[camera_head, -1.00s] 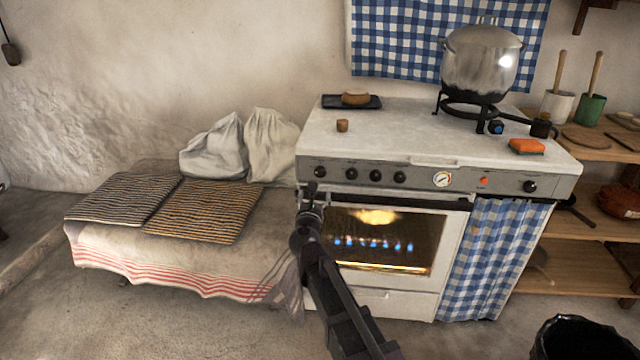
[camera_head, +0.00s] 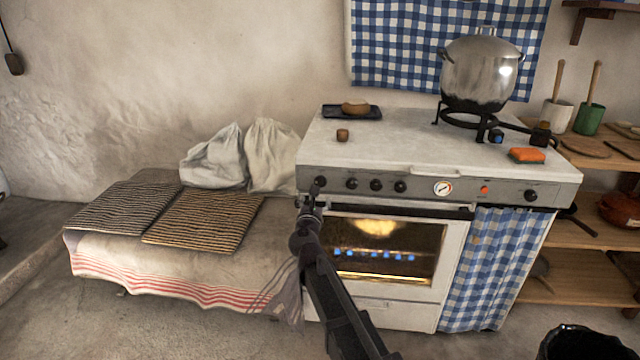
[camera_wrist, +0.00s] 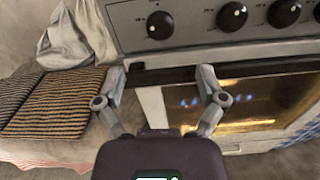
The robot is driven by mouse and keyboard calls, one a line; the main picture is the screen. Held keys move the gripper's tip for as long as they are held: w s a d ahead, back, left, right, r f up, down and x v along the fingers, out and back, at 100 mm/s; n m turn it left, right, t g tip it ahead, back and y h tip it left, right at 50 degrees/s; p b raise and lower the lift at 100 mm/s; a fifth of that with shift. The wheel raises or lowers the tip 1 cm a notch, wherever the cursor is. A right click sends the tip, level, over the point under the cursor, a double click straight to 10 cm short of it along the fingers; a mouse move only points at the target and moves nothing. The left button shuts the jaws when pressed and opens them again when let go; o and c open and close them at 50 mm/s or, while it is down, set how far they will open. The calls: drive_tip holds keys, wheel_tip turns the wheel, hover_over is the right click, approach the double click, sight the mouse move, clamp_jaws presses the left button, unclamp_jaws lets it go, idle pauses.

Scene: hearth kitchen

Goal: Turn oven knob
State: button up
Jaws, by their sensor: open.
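The oven (camera_head: 310,260) is a white and grey stove with a lit window showing blue flames. Its control panel carries several black knobs. The leftmost knob (camera_head: 320,182) is just above my gripper (camera_head: 311,193) in the head view. In the wrist view that leftmost knob (camera_wrist: 160,25) sits at the top, beyond and between my open fingers (camera_wrist: 163,78), which look empty. A second knob (camera_wrist: 231,16) and a third knob (camera_wrist: 283,12) lie to its right. In the head view, the gripper's fingertips are too small to separate clearly.
A dark oven handle bar (camera_head: 400,208) runs below the panel, near my fingers. A large pot (camera_head: 480,72) stands on a burner on top. A cloth-covered bench (camera_head: 180,265) with striped mats is at the left. A dark bin (camera_head: 575,345) is at lower right.

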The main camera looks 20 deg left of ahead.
sight(319, 183)
drive_tip(key=x, duration=1)
drive_tip(key=shift+w, duration=0.1)
drive_tip(key=shift+c, duration=0.2)
drive_tip(key=c, duration=1.1)
drive_tip(key=shift+a, duration=0.1)
